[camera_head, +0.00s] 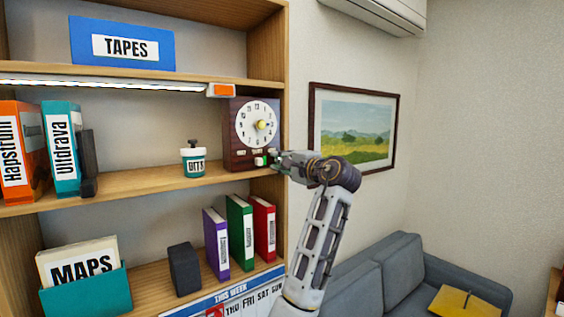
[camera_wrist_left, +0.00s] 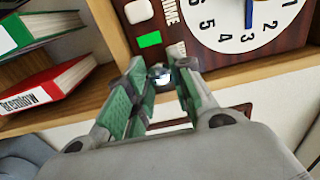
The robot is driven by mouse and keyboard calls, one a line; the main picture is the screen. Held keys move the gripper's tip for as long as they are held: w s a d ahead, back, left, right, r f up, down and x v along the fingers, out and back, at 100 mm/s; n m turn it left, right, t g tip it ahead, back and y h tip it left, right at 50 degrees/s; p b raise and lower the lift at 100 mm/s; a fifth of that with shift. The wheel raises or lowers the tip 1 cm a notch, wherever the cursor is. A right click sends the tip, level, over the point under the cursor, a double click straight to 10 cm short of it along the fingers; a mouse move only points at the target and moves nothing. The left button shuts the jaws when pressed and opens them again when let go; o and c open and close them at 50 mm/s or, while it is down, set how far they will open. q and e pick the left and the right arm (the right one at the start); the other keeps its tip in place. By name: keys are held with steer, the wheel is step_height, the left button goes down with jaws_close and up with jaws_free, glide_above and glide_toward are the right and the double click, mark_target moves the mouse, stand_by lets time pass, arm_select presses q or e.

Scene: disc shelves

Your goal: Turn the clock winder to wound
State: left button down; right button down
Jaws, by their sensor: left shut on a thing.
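The clock (camera_head: 240,134) is a dark wooden box with a white dial and a yellow centre, standing at the right end of the middle shelf. It also shows in the wrist view (camera_wrist_left: 205,53), turned on its side. The winder (camera_wrist_left: 159,73) is a small silvery knob low on the clock's face. My left gripper (camera_head: 267,160) is at the clock's lower right front. In the wrist view its green-padded fingers (camera_wrist_left: 160,80) are shut on the winder, which they partly hide. I cannot read the winder's setting. My right gripper is not in view.
A green patch (camera_wrist_left: 149,40) and a pale button (camera_wrist_left: 138,12) sit on the clock face beside my fingers. A small labelled pot (camera_head: 194,163) stands left of the clock. Binders (camera_head: 240,230) stand on the shelf below. A framed picture (camera_head: 352,125) hangs on the right wall.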

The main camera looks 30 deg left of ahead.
arm_select(q)
steer(key=c, duration=1.2)
jaws_free()
steer(key=shift+f, duration=0.1)
steer(key=v, duration=1.2)
